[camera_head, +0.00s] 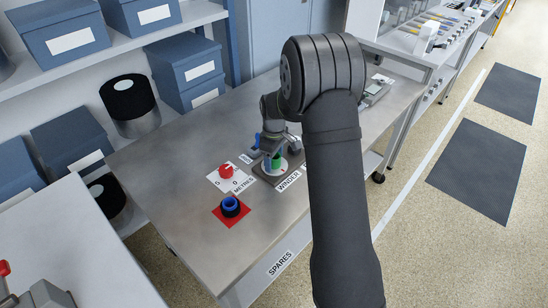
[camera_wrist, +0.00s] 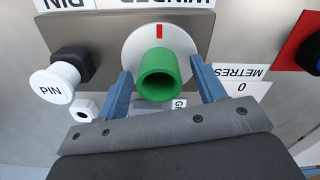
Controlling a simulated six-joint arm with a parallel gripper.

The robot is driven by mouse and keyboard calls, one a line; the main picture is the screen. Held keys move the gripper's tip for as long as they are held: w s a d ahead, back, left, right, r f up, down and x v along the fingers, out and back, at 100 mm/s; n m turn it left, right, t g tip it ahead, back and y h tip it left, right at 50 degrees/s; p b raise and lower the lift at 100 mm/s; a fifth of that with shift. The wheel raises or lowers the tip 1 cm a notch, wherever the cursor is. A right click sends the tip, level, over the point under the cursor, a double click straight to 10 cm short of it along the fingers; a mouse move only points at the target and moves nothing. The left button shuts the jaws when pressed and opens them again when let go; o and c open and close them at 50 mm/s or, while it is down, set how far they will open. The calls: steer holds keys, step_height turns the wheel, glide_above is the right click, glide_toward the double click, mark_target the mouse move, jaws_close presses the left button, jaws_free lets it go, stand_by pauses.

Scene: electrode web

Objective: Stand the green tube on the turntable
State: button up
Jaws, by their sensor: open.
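The green tube (camera_wrist: 160,75) stands upright over the white turntable disc (camera_wrist: 138,46), its open end facing my wrist camera. The disc has a red mark near its rim. My gripper (camera_wrist: 161,70) is open, with one blue finger on each side of the tube and a gap visible on both sides. In the head view the tube (camera_head: 276,162) shows as a small green patch above the turntable (camera_head: 284,167), partly hidden by my gripper (camera_head: 268,156). The tube's base contact is hidden.
A white PIN knob (camera_wrist: 54,82) and black fitting stand left of the turntable in the wrist view. The table's front is clear.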

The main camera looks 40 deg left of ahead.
step_height(320, 180, up, 12)
steer(key=shift+r, duration=0.15)
stand_by(0.3)
steer(key=shift+f, duration=4.15)
steer(key=shift+f, duration=0.1)
